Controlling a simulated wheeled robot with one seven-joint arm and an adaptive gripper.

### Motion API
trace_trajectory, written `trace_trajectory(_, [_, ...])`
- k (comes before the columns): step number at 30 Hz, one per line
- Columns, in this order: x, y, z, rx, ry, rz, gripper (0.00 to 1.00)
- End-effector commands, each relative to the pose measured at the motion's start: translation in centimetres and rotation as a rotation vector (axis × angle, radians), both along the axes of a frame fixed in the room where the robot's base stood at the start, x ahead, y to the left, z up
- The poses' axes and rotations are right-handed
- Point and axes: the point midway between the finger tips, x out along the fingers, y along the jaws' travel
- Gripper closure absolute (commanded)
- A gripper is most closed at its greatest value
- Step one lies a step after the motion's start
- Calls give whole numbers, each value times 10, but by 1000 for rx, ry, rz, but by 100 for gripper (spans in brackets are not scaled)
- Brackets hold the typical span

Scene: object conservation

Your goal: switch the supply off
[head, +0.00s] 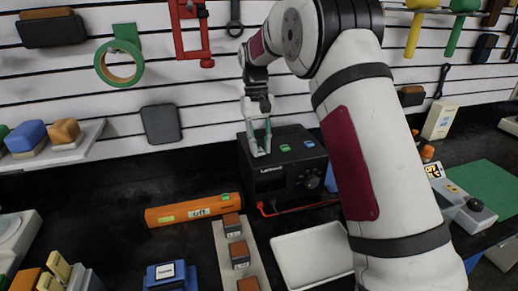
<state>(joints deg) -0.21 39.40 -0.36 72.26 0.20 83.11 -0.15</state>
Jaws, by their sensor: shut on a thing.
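The supply (268,184) is a black box with "Lenovord"-like lettering too small to read surely, a round knob (312,181) and a dark display on its front. My gripper (260,150) points down at the left of the supply's top. Its fingers are closed on a small part there, which they mostly hide. I cannot make out the position of any switch.
A white tray (312,258) and a strip with brown blocks (239,252) stand in front. Tools hang on the slatted wall behind.

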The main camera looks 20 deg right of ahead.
Motion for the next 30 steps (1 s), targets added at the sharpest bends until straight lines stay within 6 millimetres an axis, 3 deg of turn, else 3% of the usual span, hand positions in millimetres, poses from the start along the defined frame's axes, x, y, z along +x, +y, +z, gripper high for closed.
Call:
trace_trajectory(9, [1,0,1,0,-1,0,100])
trace_trajectory(10, [1,0,1,0,-1,0,74])
trace_trajectory(12, [1,0,1,0,-1,0,58])
trace_trajectory(23, [1,0,3,0,0,0,58])
trace_trajectory(30, [10,0,34,0,-4,0,58])
